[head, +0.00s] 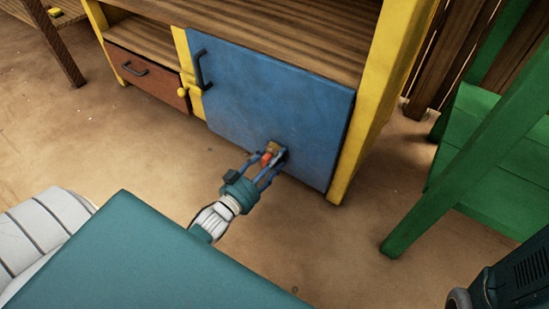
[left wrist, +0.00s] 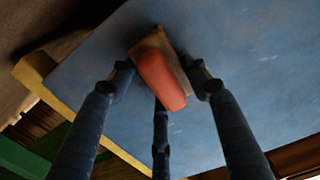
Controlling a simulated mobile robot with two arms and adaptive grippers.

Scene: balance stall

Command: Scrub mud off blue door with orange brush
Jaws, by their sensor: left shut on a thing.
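The blue door (head: 270,95) is shut on the front of a yellow-framed cabinet, with a dark handle (head: 203,70) at its upper left. My left gripper (head: 270,158) is at the lower middle of the door, shut on the orange brush (head: 267,157). In the left wrist view the orange brush (left wrist: 162,80) sits between the fingers, its tan bristle side against or very near the blue door (left wrist: 240,60). A small dark patch (head: 281,155) shows beside the brush; I cannot tell if it is mud or shadow. My right gripper is not in view.
A green chair or bench (head: 480,150) stands to the right. The sandy floor (head: 330,245) in front is clear.

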